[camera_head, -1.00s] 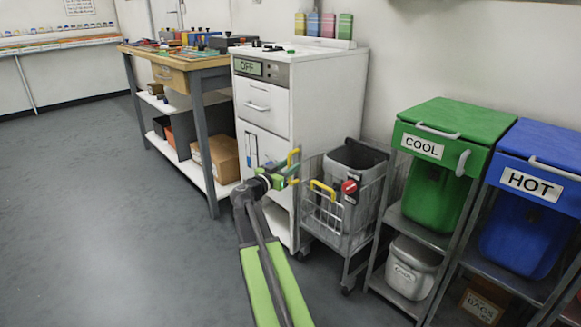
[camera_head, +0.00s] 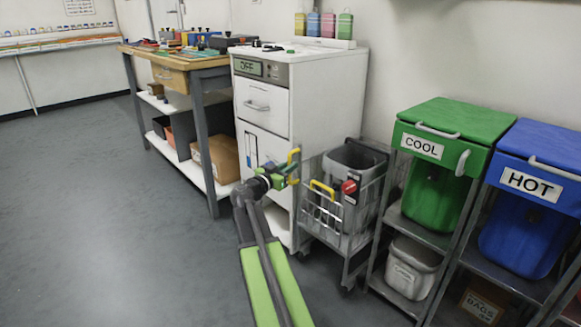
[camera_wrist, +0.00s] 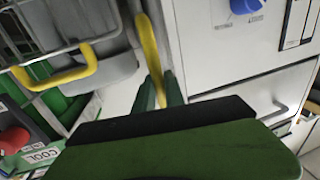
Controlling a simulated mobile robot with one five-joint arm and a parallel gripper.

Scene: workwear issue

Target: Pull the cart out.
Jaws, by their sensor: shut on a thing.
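The grey wire cart (camera_head: 345,215) stands on the floor against the right side of the white cabinet (camera_head: 300,115), with a grey bin inside. A yellow handle (camera_head: 322,189) is on its front, with a red round part beside it. The cart's wire side and yellow handle also show in the wrist view (camera_wrist: 62,76). My gripper (camera_head: 288,170) is left of that handle, in front of the cabinet's edge. Its green fingers (camera_wrist: 158,92) are shut on an upright yellow bar (camera_wrist: 148,45).
The green COOL bin (camera_head: 437,165) and blue HOT bin (camera_head: 530,205) stand on metal racks close to the cart's right. A workbench (camera_head: 205,75) with shelves stands left of the cabinet. The grey floor (camera_head: 110,225) in front and to the left is clear.

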